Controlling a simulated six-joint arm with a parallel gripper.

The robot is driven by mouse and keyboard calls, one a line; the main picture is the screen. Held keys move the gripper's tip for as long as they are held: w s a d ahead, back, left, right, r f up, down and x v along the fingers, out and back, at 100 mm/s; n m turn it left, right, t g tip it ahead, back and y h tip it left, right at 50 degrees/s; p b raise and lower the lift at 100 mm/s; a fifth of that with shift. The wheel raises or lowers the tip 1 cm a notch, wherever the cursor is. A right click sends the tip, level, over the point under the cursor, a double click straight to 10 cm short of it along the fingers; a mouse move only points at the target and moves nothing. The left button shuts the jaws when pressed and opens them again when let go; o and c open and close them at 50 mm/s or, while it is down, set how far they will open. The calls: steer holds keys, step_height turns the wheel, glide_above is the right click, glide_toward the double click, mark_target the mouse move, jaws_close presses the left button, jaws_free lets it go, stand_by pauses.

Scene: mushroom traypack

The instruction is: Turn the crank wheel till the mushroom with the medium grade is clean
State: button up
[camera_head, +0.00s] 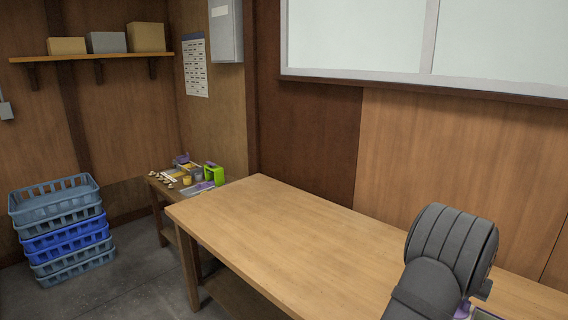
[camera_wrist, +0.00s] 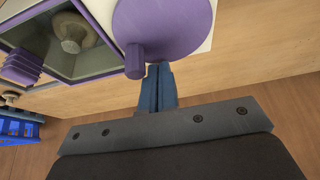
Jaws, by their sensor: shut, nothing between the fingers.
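In the wrist view, the purple crank wheel (camera_wrist: 172,22) is at the top, with a purple handle peg (camera_wrist: 135,62) sticking out from its lower left. My gripper (camera_wrist: 159,68) is shut and empty. Its blue fingertips are just right of the peg, at the wheel's lower edge; I cannot tell whether they touch. A mushroom (camera_wrist: 70,32) with a pale, brownish cap is in a purple-rimmed box (camera_wrist: 98,68) left of the wheel; its grade and cleanness cannot be told. In the head view my arm hides the gripper and most of the machine.
In the head view, the wooden table (camera_head: 260,235) is mostly clear. A small side table (camera_head: 155,190) behind its left end holds several small items and a green object (camera_head: 214,174). Stacked blue crates (camera_head: 62,240) stand on the floor at left.

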steer(key=shift+o, duration=1.3)
steer(key=shift+v, duration=2.3)
steer(key=shift+f, duration=0.1)
